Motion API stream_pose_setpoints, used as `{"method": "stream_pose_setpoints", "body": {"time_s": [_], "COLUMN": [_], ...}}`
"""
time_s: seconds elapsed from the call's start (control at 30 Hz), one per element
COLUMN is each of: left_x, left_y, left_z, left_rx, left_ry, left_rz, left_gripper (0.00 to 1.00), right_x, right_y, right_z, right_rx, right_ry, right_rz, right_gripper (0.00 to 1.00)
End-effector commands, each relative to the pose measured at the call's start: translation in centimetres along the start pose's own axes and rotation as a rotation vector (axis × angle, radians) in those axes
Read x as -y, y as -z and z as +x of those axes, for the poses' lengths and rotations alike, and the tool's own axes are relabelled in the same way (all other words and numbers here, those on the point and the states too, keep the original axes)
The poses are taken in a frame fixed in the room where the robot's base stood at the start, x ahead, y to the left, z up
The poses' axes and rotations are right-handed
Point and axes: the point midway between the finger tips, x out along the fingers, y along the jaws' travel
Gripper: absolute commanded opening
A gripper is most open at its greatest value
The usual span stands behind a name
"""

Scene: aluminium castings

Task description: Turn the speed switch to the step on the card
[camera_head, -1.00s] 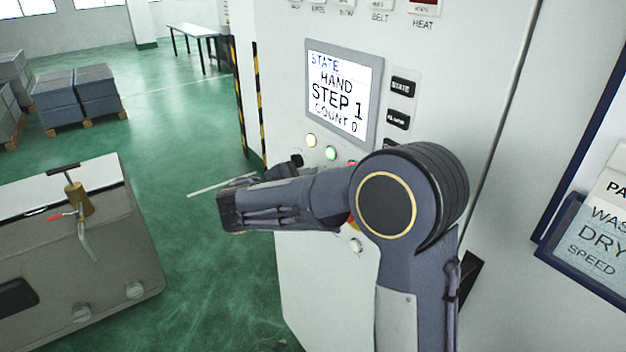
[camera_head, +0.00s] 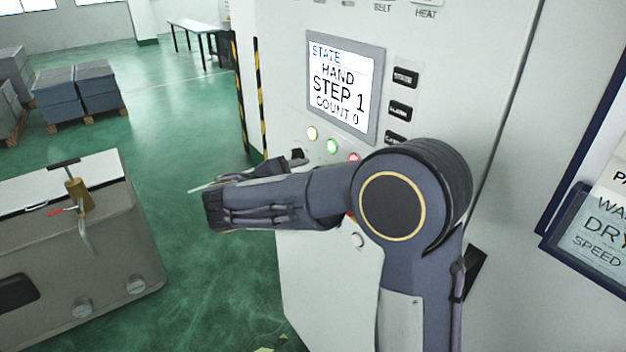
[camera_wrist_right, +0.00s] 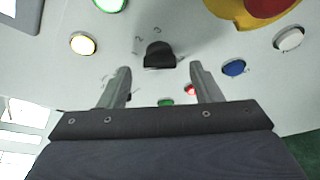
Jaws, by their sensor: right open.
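In the right wrist view a black knob (camera_wrist_right: 160,54), apparently the speed switch, sticks out of the pale panel with small marks around it. A black knob (camera_head: 297,154) also shows in the head view, just above my right forearm. My right gripper (camera_wrist_right: 160,78) is open and empty, its fingers spread either side of the knob's line. The knob appears just beyond the fingertips, with no visible contact. The card (camera_head: 604,222) at the right edge is cut off; "DRY" and "SPEED" show, but no step number. The screen (camera_head: 343,90) reads HAND, STEP 1, COUNT 0.
Near the knob are a yellow-ringed button (camera_wrist_right: 83,43), a blue button (camera_wrist_right: 233,68), a white button (camera_wrist_right: 289,39) and a large red-and-yellow button (camera_wrist_right: 255,10). A grey case (camera_head: 140,230) with a brass-coloured part stands at left. Green floor lies between.

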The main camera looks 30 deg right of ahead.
Motion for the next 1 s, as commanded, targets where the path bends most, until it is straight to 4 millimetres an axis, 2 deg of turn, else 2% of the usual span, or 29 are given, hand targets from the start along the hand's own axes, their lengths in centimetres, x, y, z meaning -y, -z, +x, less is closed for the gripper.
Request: {"method": "stream_pose_setpoints", "body": {"time_s": [0.1, 0.3, 1.0], "left_x": [0.3, 0.5, 0.5], "left_y": [-0.3, -0.5, -0.5], "left_z": [0.7, 1.1, 1.1], "left_rx": [0.000, 0.000, 0.000], "left_ry": [0.000, 0.000, 0.000], "left_rz": [0.000, 0.000, 0.000], "left_gripper": [0.00, 0.00, 0.00], "right_x": [0.1, 0.0, 0.0], "right_y": [0.2, 0.1, 0.0], "right_z": [-2.2, -4.6, -5.0], "right_rx": [-0.003, -0.002, 0.000], "right_ry": [-0.003, -0.002, 0.000], "right_rz": [0.001, 0.001, -0.001], "right_gripper": [0.58, 0.58, 0.58]}}
